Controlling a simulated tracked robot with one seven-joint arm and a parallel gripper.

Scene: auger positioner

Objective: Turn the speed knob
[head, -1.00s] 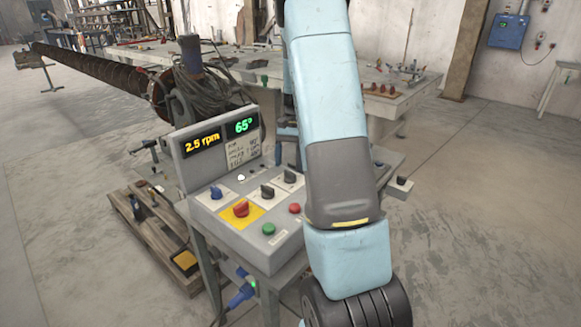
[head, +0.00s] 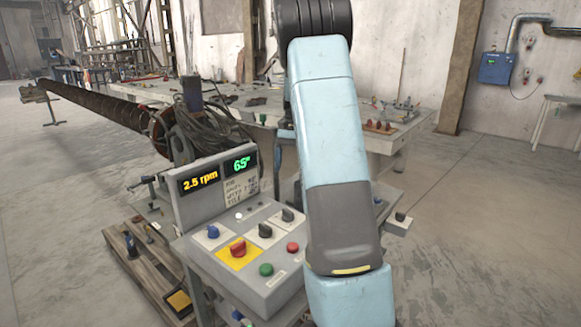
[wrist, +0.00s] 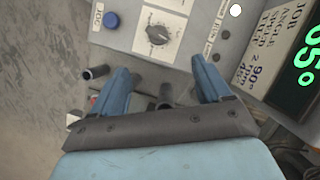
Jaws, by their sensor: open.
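The grey control console (head: 263,295) stands ahead, left of my arm in the head view. Two black knobs, one nearer (head: 265,230) and one farther (head: 287,215), sit on white plates there; I cannot read which is the speed knob. The wrist view shows one black pointer knob (wrist: 158,34) on a white dial plate with tick marks, its label unreadable. My gripper (wrist: 158,64) is open and empty, its blue fingers apart. The knob lies above the gap between the fingertips in the picture, with no visible contact. In the head view the gripper is hidden.
A blue button (wrist: 111,20) labelled JOG lies beside the dial. A red knob on yellow (head: 238,250), a green button (head: 266,269) and a red button (head: 292,247) are nearby. The display (head: 199,180) reads 2.5 rpm and 65°. Black handles (wrist: 97,72) project near the console edge.

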